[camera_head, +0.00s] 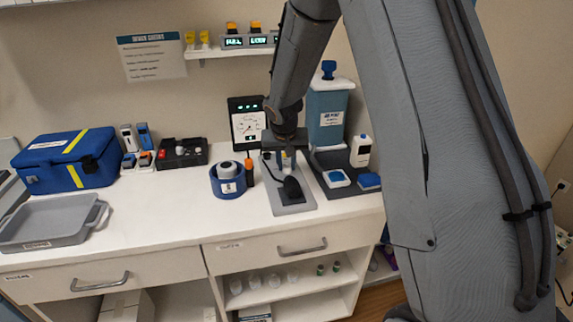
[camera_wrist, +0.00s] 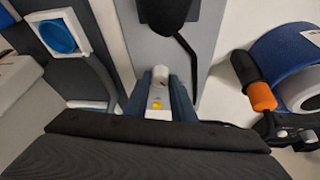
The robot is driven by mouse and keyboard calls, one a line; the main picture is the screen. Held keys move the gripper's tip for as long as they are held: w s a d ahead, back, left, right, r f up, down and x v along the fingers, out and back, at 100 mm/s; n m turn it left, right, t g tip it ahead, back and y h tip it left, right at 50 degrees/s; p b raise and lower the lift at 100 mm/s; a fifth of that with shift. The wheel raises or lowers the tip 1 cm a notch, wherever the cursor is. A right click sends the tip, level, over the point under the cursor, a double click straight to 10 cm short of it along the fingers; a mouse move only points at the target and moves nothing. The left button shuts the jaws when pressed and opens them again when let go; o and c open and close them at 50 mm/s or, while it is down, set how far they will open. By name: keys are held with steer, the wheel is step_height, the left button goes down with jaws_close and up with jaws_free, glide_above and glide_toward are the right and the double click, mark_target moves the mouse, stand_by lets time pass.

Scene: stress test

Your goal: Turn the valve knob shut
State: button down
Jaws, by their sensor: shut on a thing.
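My gripper (camera_head: 285,158) reaches down over the far end of a grey panel (camera_head: 290,208) on the white counter. In the wrist view my gripper (camera_wrist: 161,98) has its two blue-grey fingers shut on a small white knob with a yellow mark (camera_wrist: 159,90), which I take for the valve knob. The fingers lie on either side of it and hide its flanks. A black rounded part (camera_head: 292,188) with a thin black rod stands on the same panel, nearer the counter's front; it also shows at the top of the wrist view (camera_wrist: 165,12). The knob's turn angle cannot be read.
A blue tape roll (camera_head: 228,184) and an orange-and-black tool (camera_head: 249,170) stand just left of the panel. A dark tray (camera_head: 335,163) with white-and-blue items and a blue-grey dispenser (camera_head: 328,112) is close on the right. A gauge (camera_head: 247,124) stands behind.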

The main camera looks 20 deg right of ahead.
steer(key=shift+w+f+m+b, duration=0.15)
steer(key=shift+m+b, duration=0.15)
steer(key=shift+b, duration=0.45)
steer(key=shift+m+h+b, duration=0.3)
steer(key=shift+m+b, duration=0.2)
steer(key=shift+b, duration=0.75)
steer(key=m+b, duration=0.1)
steer(key=b, duration=0.2)
steer(key=shift+a+m+g+h, duration=0.1)
steer(key=shift+m+g+h, duration=0.2)
steer(key=shift+m+g, duration=0.1)
steer(key=m+b, duration=0.2)
steer(key=b, duration=0.1)
steer(key=shift+g+h, duration=0.3)
steer(key=m+b, duration=0.2)
steer(key=shift+w+a+m+g+h+b, duration=0.1)
steer(key=shift+w+m+g+h+b, duration=0.05)
steer(key=shift+m+g+h+b, duration=0.2)
steer(key=m+g, duration=0.1)
steer(key=m, duration=0.1)
steer(key=m+g+b, duration=0.1)
steer(key=m, duration=0.1)
steer(key=shift+w+m+h, duration=0.1)
steer(key=shift+m+h, duration=0.15)
steer(key=shift+m, duration=0.1)
steer(key=m+g, duration=0.1)
steer(key=m, duration=0.3)
steer(key=shift+w+m+g, duration=0.1)
steer(key=shift+m+g, duration=0.25)
steer(key=shift+m, duration=0.05)
